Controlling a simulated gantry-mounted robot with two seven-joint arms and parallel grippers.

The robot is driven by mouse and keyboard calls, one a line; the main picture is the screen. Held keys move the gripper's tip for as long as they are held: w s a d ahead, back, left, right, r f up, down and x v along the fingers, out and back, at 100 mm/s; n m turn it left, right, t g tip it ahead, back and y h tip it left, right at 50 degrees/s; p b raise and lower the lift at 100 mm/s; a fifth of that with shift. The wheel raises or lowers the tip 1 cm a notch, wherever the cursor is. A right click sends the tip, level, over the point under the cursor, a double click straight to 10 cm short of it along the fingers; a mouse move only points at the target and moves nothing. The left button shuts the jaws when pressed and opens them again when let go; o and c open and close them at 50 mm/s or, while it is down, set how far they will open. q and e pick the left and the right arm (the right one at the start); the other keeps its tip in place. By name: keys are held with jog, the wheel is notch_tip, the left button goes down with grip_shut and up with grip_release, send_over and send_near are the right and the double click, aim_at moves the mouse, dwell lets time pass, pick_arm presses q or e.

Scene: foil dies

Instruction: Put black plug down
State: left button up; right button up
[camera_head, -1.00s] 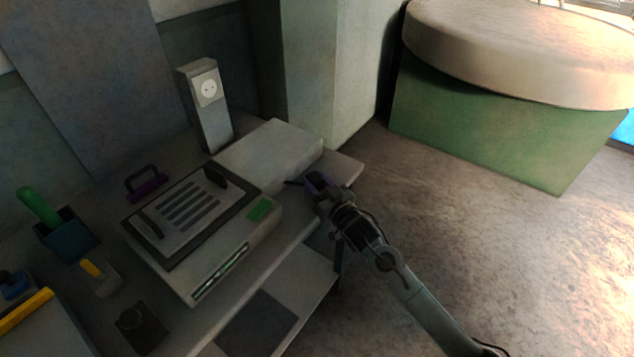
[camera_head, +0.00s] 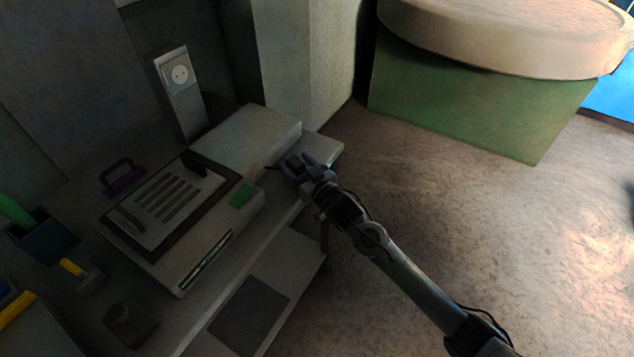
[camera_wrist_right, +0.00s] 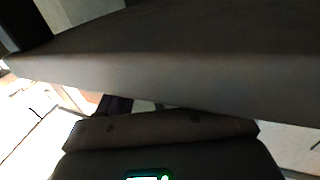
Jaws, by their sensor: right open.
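My right gripper (camera_head: 300,164) is open at the right end of the grey bench, beside the pale raised block. A small dark piece (camera_head: 293,161), probably the black plug, shows at its fingertips with a thin dark stub pointing left. I cannot tell whether it touches the fingers or rests on the bench. In the right wrist view a broad grey surface (camera_wrist_right: 170,75) fills the upper part, and I cannot make out the plug there. A white socket (camera_head: 180,73) sits on a grey post at the back. My left gripper is not in view.
A machine with a slotted plate (camera_head: 172,206) and a green button (camera_head: 241,195) stands left of the gripper. A purple-based handle (camera_head: 123,180), a blue holder (camera_head: 45,238) and a dark knobbed block (camera_head: 130,322) stand farther left. The floor to the right is clear.

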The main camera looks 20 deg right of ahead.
jog(key=s+f+g+h+p, duration=0.1)
jog(key=s+f+g, duration=0.3)
jog(key=s, duration=1)
jog(key=s+f+g+h+p, duration=0.1)
jog(key=s+f+g, duration=0.3)
jog(key=s, duration=1.1)
jog(key=s+d+f+g+h+p, duration=0.1)
jog(key=s+f+g, duration=0.4)
jog(key=s, duration=0.9)
jog(key=shift+s+g, duration=0.3)
jog(key=shift+g, duration=0.1)
jog(key=shift+r, duration=0.1)
notch_tip(320, 180, up, 45)
jog(key=p, duration=4.5)
